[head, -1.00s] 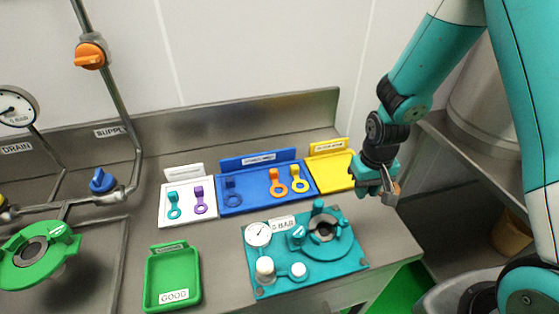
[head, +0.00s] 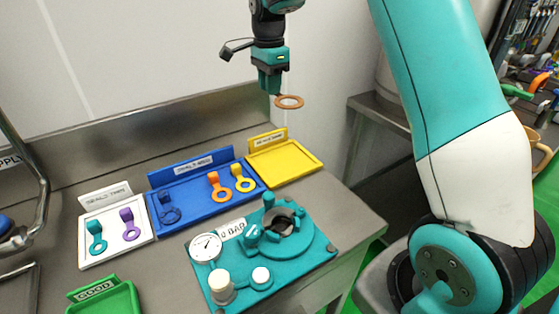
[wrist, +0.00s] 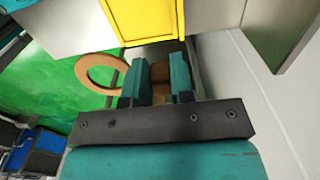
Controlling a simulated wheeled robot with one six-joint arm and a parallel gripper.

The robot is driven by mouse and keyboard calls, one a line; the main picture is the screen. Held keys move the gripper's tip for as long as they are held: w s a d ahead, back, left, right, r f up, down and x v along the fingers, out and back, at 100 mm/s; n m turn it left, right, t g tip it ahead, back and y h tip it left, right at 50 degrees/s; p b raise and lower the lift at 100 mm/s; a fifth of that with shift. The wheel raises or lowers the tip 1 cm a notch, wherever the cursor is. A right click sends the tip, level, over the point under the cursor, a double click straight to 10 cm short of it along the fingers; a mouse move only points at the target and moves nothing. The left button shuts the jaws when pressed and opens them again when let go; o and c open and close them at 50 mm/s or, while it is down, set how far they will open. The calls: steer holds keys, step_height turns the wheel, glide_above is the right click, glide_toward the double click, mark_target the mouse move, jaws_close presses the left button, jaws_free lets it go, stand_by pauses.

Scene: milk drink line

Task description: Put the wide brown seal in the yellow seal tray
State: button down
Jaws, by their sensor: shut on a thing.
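My gripper (head: 270,83) is shut on the brown seal (head: 289,107) and holds it in the air, above and behind the yellow seal tray (head: 312,174). The seal's flat ring sticks out to the right of the fingertips in the head view. In the wrist view the ring (wrist: 80,72) shows to the left of the fingers (wrist: 160,80), with a brown part between them. The yellow tray looks empty and sits at the right end of the tray row. Its floor also shows at the top of the wrist view (wrist: 145,18).
A blue tray (head: 188,212) with several tabbed rings stands left of the yellow tray. A white tray (head: 112,250) holds a teal and a purple one. A teal fixture (head: 300,268) with a gauge stands in front. A green tray (head: 110,302) is at lower left. The steel backsplash (head: 130,147) runs behind.

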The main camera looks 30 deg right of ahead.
mark_target(272, 155)
step_height(272, 155, down, 19)
steer(key=shift+p, duration=0.9)
steer(key=shift+f, duration=0.15)
steer(key=c, duration=1)
jaws_free()
